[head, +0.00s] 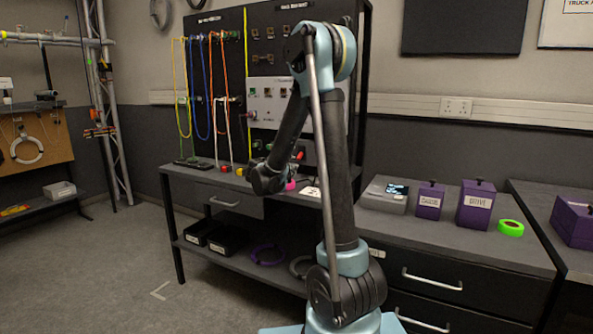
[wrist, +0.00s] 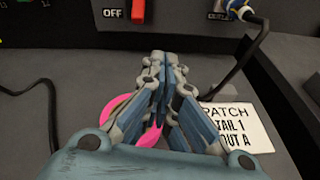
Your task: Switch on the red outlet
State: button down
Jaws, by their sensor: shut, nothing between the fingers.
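In the wrist view, a red part (wrist: 150,9) sits at the top edge beside a white OFF label (wrist: 114,13). It is cut off by the frame, so its full shape and switch position cannot be told. In the head view, a small red part (head: 299,155) shows beside my arm, low on the panel. My gripper (wrist: 159,58) is shut and empty, its fingertips just below the red part in the wrist view, apart from it. In the head view my gripper (head: 264,182) is dark and small above the bench, partly hidden by its own links.
A pink ring (wrist: 147,138) lies on the bench under my gripper. A card reading PATCH TAIL 1 OUT A (wrist: 238,126) lies right of it. A black cable (wrist: 236,72) runs from a plug (wrist: 228,8). Purple boxes (head: 474,207) and green tape (head: 510,228) stand at right.

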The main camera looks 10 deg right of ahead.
aim_at(300, 156)
jog(key=shift+w+a+f+n+t, duration=0.2)
jog(key=shift+w+a+n+t, duration=0.4)
jog(key=shift+w+a+n, duration=0.65)
jog(key=shift+s, duration=0.1)
jog(key=x, duration=1)
